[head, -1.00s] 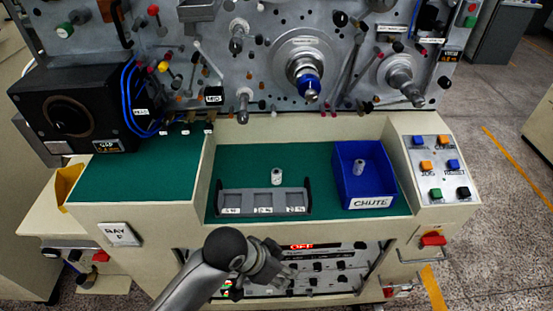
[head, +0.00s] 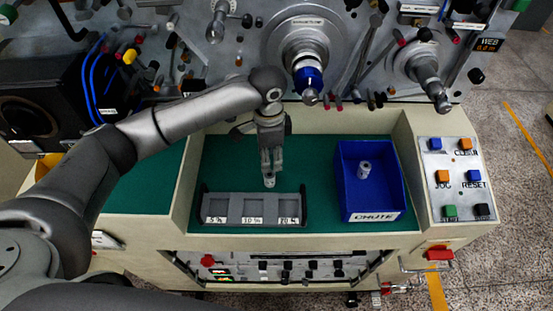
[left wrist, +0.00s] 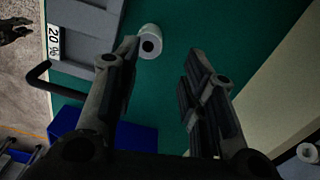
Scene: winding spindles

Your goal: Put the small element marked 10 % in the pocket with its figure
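A small white cylinder with a dark hole (head: 269,181) stands on the green surface behind the grey tray; it also shows in the left wrist view (left wrist: 150,41). No mark on it is legible. The grey tray (head: 303,207) has three pockets labelled 5 %, 10 % and 20 % from left to right. The middle 10 % pocket (head: 255,208) looks empty. My left gripper (head: 269,172) points down at the cylinder. In the left wrist view its fingers (left wrist: 163,55) are apart, with the cylinder near the left fingertip. A dark gripper-like shape (left wrist: 14,30), perhaps my right gripper, shows at the left edge.
A blue CHUTE bin (head: 372,205) stands to the right of the tray with another small cylinder (head: 364,169) inside. The machine face with spindles (head: 308,78) rises behind. A button panel (head: 458,178) is at the right. Green surface between tray and bin is clear.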

